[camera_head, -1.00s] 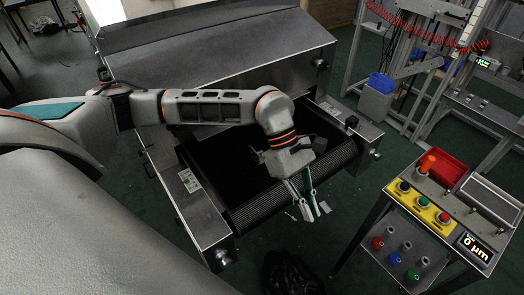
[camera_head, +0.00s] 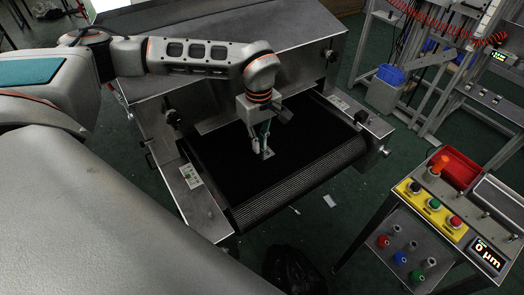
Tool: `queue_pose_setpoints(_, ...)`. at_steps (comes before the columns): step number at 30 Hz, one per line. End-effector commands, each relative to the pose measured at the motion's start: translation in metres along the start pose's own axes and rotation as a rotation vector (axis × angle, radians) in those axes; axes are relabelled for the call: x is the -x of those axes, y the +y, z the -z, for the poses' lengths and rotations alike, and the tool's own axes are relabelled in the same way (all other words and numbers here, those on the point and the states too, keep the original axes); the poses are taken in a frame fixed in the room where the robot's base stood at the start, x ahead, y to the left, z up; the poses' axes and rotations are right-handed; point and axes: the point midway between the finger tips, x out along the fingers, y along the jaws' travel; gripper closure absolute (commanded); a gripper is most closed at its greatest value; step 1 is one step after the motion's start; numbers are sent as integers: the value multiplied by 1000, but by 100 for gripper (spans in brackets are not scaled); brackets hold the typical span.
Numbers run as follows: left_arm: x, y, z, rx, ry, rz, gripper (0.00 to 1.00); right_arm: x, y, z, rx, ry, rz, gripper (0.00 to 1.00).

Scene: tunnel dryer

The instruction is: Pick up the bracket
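My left gripper (camera_head: 262,150) points down over the black conveyor belt (camera_head: 220,160) of the dryer, its fingertips at or close to the belt's surface. A small light-grey piece (camera_head: 269,155), which may be the bracket, shows right at the fingertips. It is too small to make out its shape. The two fingers look close together, and I cannot tell whether they grip the piece or stand on either side of it. My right gripper is not in view.
The metal dryer hood (camera_head: 230,55) rises behind the belt, and metal side rails flank the belt. A control cart (camera_head: 420,225) with a red tray (camera_head: 460,168) stands at the right. A black bag (camera_head: 292,270) lies on the floor in front.

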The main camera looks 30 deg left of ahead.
Motion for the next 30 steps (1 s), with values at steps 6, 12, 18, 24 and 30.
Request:
queue_pose_setpoints(6, -24, 0, -1, 2, -1, 1, 93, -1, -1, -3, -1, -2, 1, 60)
queue_pose_setpoints(12, -26, 0, -1, 2, -1, 0, 93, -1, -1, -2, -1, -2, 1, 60)
queue_pose_setpoints(18, -26, 0, -1, 1, -1, 0, 100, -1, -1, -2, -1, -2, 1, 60)
queue_pose_setpoints(24, -25, 0, -1, 1, -1, -1, 100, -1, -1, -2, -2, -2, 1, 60)
queue_pose_setpoints(30, -20, 1, -1, 1, 0, -3, 100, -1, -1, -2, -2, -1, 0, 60)
